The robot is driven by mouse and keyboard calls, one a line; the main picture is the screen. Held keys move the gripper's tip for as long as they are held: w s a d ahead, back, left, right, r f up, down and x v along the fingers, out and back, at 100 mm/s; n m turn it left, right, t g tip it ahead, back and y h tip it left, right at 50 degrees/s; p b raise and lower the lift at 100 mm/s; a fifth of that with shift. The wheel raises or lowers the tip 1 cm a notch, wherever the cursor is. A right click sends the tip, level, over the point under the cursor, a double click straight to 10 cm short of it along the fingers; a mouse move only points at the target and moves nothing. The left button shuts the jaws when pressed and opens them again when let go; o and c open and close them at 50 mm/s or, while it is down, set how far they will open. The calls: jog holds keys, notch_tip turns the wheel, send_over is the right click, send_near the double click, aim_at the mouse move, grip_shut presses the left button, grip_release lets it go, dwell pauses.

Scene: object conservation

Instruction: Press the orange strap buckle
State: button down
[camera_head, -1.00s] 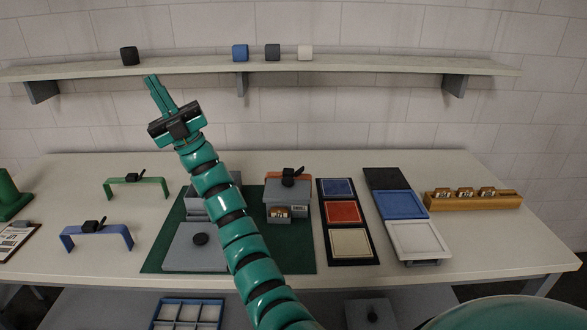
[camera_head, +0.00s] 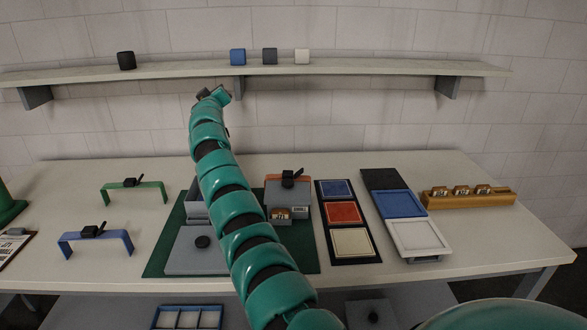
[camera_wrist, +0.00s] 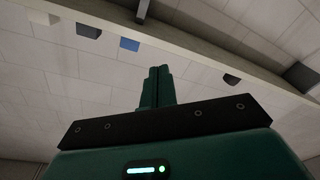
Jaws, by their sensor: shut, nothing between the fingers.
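The orange strap (camera_head: 273,179) runs over a grey box (camera_head: 290,196) on the dark green mat; only part of its orange shows. Its black buckle (camera_head: 290,178) sits on top, with a small lever sticking up to the right. A brass piece shows on the box's front. My gripper (camera_head: 213,95) is up near the wall shelf, well above and to the left of the buckle, largely foreshortened. In the wrist view its fingers (camera_wrist: 157,86) are shut together and empty, pointing up toward the shelf's underside. The buckle is not in the wrist view.
Green strap (camera_head: 134,190) and blue strap (camera_head: 96,243) stand at left. A grey lid (camera_head: 200,262) lies on the mat. Coloured trays (camera_head: 405,205) and a wooden rack (camera_head: 470,200) are at right. The shelf (camera_head: 350,69) holds several small blocks.

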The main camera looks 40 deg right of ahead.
jog(key=s+d+f+m+g+h, duration=0.1)
jog(key=s+d+f+m+g, duration=0.1)
jog(key=s+d+f+g, duration=0.3)
jog(key=s+d+f+m+g+h, duration=0.2)
jog(key=s+d+f+g, duration=0.4)
jog(key=f, duration=0.7)
jog(key=s+m+g, duration=0.1)
jog(key=s+g, duration=0.1)
jog(key=s, duration=0.1)
jog(key=shift+m, duration=0.3)
